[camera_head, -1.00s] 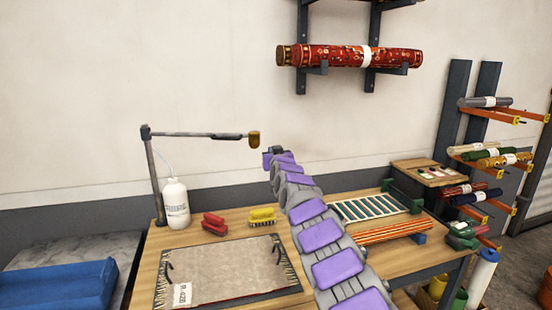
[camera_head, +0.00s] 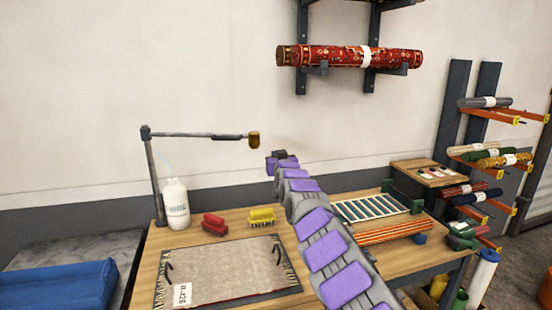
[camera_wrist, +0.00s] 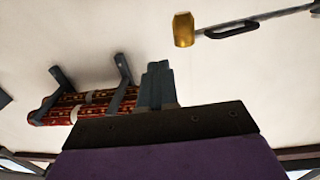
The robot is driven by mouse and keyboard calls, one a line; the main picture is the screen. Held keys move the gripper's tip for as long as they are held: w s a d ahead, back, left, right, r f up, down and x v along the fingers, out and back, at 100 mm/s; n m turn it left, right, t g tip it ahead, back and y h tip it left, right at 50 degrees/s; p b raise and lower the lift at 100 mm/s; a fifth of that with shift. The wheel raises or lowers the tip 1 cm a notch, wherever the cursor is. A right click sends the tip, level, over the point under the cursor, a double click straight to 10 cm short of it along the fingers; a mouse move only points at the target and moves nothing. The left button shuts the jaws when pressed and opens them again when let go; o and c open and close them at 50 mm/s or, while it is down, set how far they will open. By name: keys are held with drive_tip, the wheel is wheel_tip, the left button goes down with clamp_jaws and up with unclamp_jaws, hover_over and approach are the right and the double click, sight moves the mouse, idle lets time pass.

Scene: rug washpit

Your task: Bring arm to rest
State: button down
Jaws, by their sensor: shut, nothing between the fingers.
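My purple and grey arm reaches forward over the wooden workbench (camera_head: 228,246) in the head view. Its end, my gripper (camera_head: 279,155), is up in the air near the wall, a little right of the lamp head and below the rolled red rug. In the wrist view my gripper (camera_wrist: 157,82) shows its fingers together and empty, pointing at bare wall. It touches nothing that I can see.
A lamp with a brass head (camera_head: 254,139) hangs close left of my gripper. A rolled red rug (camera_head: 340,57) rests on wall brackets above. On the bench are a white bottle (camera_head: 176,205), red brush (camera_head: 214,224), yellow brush (camera_head: 262,216), rug sample (camera_head: 220,270) and striped rack (camera_head: 370,208).

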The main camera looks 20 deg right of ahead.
idle(0.3)
drive_tip(key=s+d+f+m+g+h, duration=0.15)
drive_tip(key=s+g, duration=0.35)
drive_tip(key=s, duration=0.7)
drive_tip(key=s+d+f+m+g+h, duration=0.15)
drive_tip(key=s+g, duration=0.25)
drive_tip(key=s, duration=0.7)
drive_tip(key=s+a+f+n+g+y, duration=0.1)
drive_tip(key=s+a+f+g, duration=0.2)
drive_tip(key=s, duration=1.2)
drive_tip(key=s+a+f+n+g+y, duration=0.2)
drive_tip(key=s+a+f+g, duration=0.2)
drive_tip(key=s+a+f, duration=0.4)
drive_tip(key=s+a+f+n+g+y, duration=0.1)
drive_tip(key=s+a+f, duration=0.5)
drive_tip(key=s, duration=1.6)
drive_tip(key=a+g+y, duration=0.1)
drive_tip(key=a+g, duration=0.1)
drive_tip(key=shift+a+f+g, duration=0.25)
drive_tip(key=shift+a+g, duration=0.05)
drive_tip(key=shift+a, duration=0.1)
